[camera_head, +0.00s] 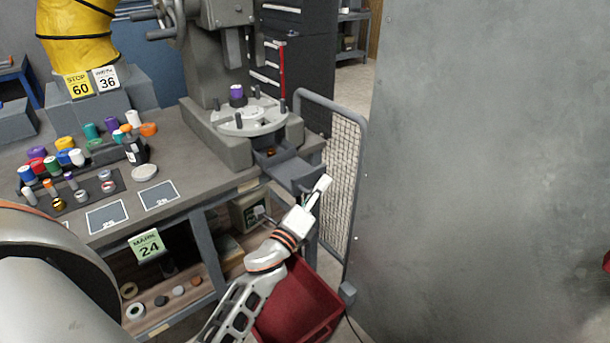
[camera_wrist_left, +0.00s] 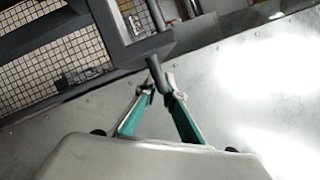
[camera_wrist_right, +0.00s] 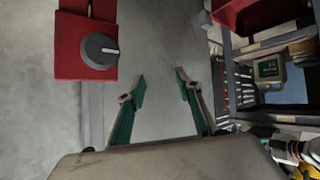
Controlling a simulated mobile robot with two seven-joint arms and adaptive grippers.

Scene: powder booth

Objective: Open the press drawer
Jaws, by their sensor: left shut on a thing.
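The grey press (camera_head: 215,60) stands on the workbench with a round plate on its base. Its drawer (camera_head: 293,170) sticks out from the front of the base toward the bench edge, and part of its inside shows with a small orange thing. My left gripper (camera_head: 321,187) is at the drawer's outer end. In the left wrist view the left fingers (camera_wrist_left: 161,91) are closed around a dark bar, the drawer handle (camera_wrist_left: 157,74). My right gripper (camera_wrist_right: 160,80) is open and empty in the right wrist view; it is out of the head view.
A mesh guard (camera_head: 343,165) stands just right of the drawer, and a large grey panel (camera_head: 480,150) fills the right side. A red bin (camera_head: 300,310) is below the arm. Small coloured jars crowd the bench at left.

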